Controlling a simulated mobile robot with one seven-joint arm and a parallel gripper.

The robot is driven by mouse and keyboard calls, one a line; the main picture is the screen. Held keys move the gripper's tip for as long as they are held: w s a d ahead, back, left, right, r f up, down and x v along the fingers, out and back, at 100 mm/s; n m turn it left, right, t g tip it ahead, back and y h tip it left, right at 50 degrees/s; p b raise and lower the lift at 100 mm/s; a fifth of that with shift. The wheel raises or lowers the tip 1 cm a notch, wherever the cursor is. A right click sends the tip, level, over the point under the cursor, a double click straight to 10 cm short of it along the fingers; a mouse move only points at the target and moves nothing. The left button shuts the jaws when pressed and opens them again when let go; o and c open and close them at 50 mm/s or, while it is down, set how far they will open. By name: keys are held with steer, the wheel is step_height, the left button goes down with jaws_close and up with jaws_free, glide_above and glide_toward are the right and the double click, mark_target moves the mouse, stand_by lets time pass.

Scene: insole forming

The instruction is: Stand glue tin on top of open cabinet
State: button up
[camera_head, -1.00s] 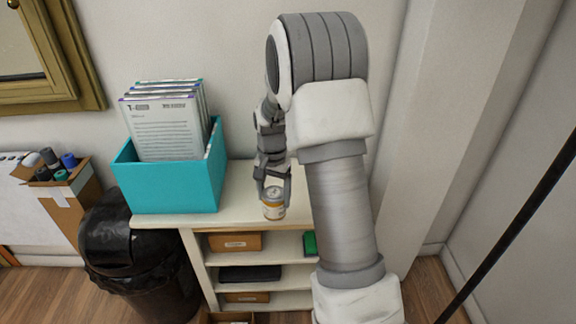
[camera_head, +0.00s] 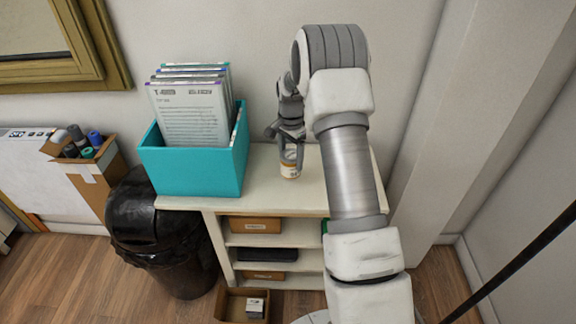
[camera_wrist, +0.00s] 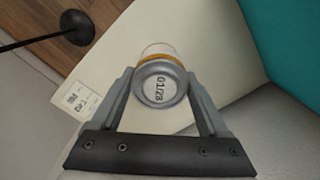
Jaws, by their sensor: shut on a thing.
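The glue tin (camera_head: 290,166) is a small white and orange can with a grey lid. Its lid, marked "G1/23", shows in the wrist view (camera_wrist: 158,88) between the two fingers. My gripper (camera_head: 291,150) is shut on the tin and holds it upright. The tin is over the cream top of the open cabinet (camera_head: 270,196), right of the teal box. I cannot tell whether its base touches the top.
A teal box (camera_head: 190,172) of upright folders fills the left of the cabinet top. Shelves below hold cardboard boxes (camera_head: 255,225). A black bin (camera_head: 150,235) stands left, and an open carton (camera_head: 228,305) lies on the floor. Some bare top surrounds the tin.

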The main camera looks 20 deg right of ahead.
mark_target(287, 166)
steer(key=shift+w+a+f, duration=0.1)
steer(key=shift+w+f, duration=0.25)
steer(key=shift+w, duration=0.25)
steer(key=shift+w+a+f, duration=0.1)
steer(key=shift+w+f, duration=0.2)
steer(key=shift+w, duration=0.3)
steer(key=shift+f, duration=2)
steer(key=shift+f, duration=0.1)
steer(key=o, duration=1.5)
steer(key=shift+f, duration=0.1)
step_height(287, 166, up, 12)
steer(key=shift+r+p, duration=0.15)
steer(key=shift+p, duration=0.15)
steer(key=s+a+r+n+t, duration=0.1)
steer(key=s+a+r+n, duration=0.25)
steer(key=s+r, duration=0.5)
steer(key=s+a+r+n+t, duration=0.2)
steer(key=s+a+r+n, duration=0.3)
steer(key=r, duration=0.6)
steer(key=s+a+n+t, duration=0.1)
steer(key=s+n, duration=0.1)
steer(key=s, duration=0.9)
steer(key=s+a+n+t, duration=0.1)
steer(key=s+a+n, duration=0.1)
steer(key=s, duration=0.9)
steer(key=shift+a+r+n+t, duration=0.3)
steer(key=shift+n, duration=0.25)
